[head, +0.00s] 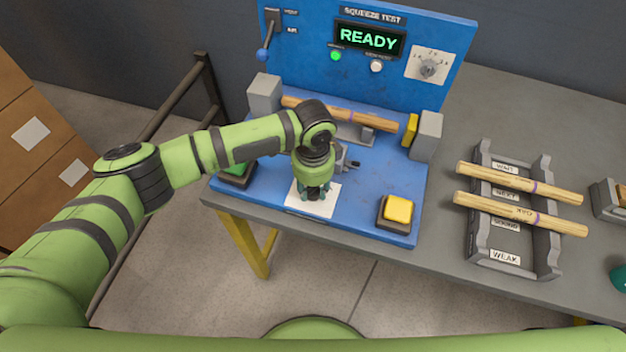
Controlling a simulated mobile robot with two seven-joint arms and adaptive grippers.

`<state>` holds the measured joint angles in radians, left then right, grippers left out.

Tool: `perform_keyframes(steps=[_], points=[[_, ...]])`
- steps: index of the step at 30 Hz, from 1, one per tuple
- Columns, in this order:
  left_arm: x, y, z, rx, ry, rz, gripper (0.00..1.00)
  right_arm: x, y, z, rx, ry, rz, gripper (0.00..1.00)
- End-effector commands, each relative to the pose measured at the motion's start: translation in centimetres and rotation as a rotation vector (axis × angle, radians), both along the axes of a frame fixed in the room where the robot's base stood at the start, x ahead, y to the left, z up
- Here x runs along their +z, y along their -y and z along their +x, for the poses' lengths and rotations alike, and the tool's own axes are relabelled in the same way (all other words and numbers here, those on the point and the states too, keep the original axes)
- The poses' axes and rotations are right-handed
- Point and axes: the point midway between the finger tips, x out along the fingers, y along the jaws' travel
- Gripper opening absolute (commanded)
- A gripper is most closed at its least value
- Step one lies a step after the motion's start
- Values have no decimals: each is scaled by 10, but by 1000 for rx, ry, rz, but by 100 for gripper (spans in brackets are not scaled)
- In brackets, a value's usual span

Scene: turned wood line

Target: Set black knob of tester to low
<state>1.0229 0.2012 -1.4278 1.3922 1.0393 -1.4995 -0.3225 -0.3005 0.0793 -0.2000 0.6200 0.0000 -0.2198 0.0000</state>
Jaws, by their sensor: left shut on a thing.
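The tester (385,230) is a blue base with an upright blue panel; its screen (369,39) reads READY. My left gripper (315,193) points down at a white plate (325,207) at the front middle of the base. It is shut on what appears to be the black knob there, which the fingers and wrist hide. The knob's setting and most of the plate's markings cannot be read. A separate grey dial (429,68) sits on a white plate at the panel's upper right. My right gripper is out of view.
A wooden piece (375,119) lies across the tester behind my wrist. A yellow button (398,209) is right of my gripper, and a green button (236,170) is left. A grey rack (480,245) holds two turned wood pieces (520,213) at the right.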

Motion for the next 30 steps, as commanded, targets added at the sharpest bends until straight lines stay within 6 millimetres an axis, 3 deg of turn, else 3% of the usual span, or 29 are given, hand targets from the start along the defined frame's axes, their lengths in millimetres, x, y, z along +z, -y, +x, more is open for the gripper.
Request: perform_keyframes(steps=[1, 12, 30], points=[[5, 1, -1, 42, -5, -2, 2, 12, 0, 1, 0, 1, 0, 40], [4, 1, 0, 332, -2, -2, 2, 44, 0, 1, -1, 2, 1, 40], [1, 1, 1, 506, 2, -2, 2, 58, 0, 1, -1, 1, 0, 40]])
